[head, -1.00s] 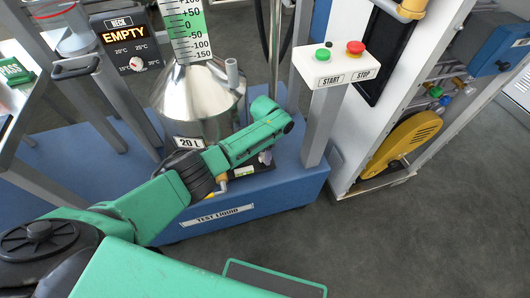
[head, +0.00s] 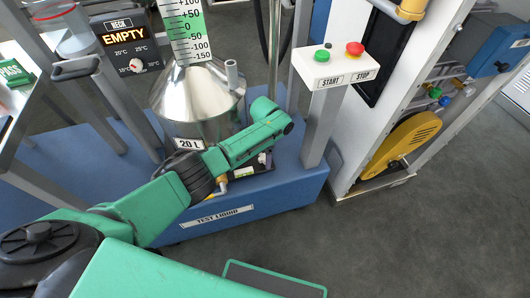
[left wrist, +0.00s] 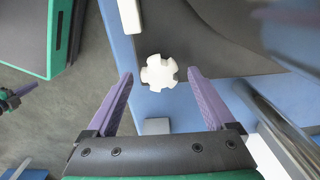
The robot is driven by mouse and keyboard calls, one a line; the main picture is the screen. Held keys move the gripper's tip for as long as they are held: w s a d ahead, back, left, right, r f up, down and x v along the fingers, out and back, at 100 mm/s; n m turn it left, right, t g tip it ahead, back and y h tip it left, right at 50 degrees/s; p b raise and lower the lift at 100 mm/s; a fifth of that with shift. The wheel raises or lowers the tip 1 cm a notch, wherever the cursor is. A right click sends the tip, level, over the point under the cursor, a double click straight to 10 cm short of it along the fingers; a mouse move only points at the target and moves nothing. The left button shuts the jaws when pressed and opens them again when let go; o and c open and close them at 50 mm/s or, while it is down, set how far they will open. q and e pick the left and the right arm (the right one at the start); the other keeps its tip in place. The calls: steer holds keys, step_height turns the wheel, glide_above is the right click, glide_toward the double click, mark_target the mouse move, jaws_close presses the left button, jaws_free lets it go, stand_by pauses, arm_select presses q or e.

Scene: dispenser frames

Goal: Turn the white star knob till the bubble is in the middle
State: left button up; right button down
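The white star knob (left wrist: 159,73) shows in the left wrist view, seen from above over a dark grey plate. My left gripper (left wrist: 160,75) is open, with one purple finger at each side of the knob. Gaps show between the fingers and the knob, so they do not touch it. In the head view my green left wrist (head: 262,140) hides the knob. I cannot make out the bubble in either view. A small green and purple thing at the left edge of the wrist view looks like my right gripper (left wrist: 12,97), too small to read.
A post with a START/STOP box (head: 327,72) stands right of my left wrist. A white cabinet (head: 380,120) is further right. The grey floor in front is clear.

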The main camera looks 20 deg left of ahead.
arm_select(q)
steer(key=shift+r, duration=0.25)
step_height(320, 180, up, 3)
steer(key=shift+f+p, duration=0.2)
steer(key=shift+p, duration=0.6)
step_height(320, 180, up, 12)
steer(key=p, duration=0.2)
steer(key=shift+f, duration=0.25)
arm_select(e)
steer(key=s+r, duration=0.2)
steer(key=r, duration=0.1)
steer(key=shift+s+d+r, duration=0.15)
steer(key=shift+s+d, duration=0.05)
steer(key=shift+s, duration=0.05)
